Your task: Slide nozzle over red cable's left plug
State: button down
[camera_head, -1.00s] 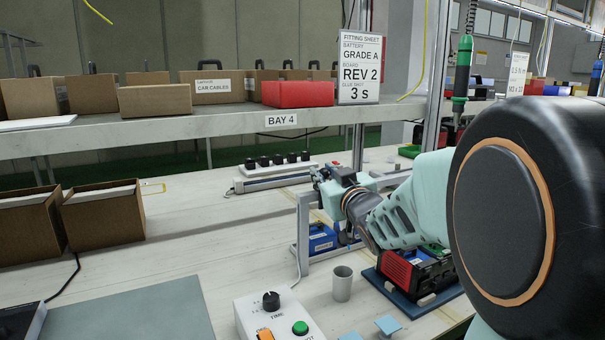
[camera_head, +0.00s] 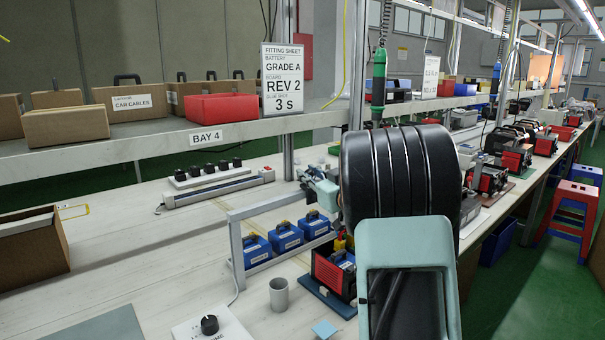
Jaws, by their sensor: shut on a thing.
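My gripper (camera_head: 307,180) is over the bench behind the grey metal frame, partly hidden by my own arm. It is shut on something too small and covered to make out. I cannot tell the nozzle apart in this view. The red cable and its left plug do not show clearly either. A red-and-black unit (camera_head: 331,272) stands on a dark mat below and to the right of my gripper, with its right side hidden behind my arm.
Blue batteries (camera_head: 286,237) stand by the grey frame (camera_head: 237,250). A grey cup (camera_head: 279,294) and a control box with a knob (camera_head: 205,332) are at the front. A power strip (camera_head: 215,190) lies behind. The left bench top (camera_head: 130,270) is mostly clear.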

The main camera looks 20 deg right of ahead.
jog(key=shift+r, duration=0.1)
jog(key=c, duration=1.7)
grip_release()
jog(key=s, duration=0.4)
jog(key=s+d, duration=0.1)
jog(key=s, duration=0.6)
jog(key=shift+s+d, duration=0.35)
jog(key=shift+s, duration=0.05)
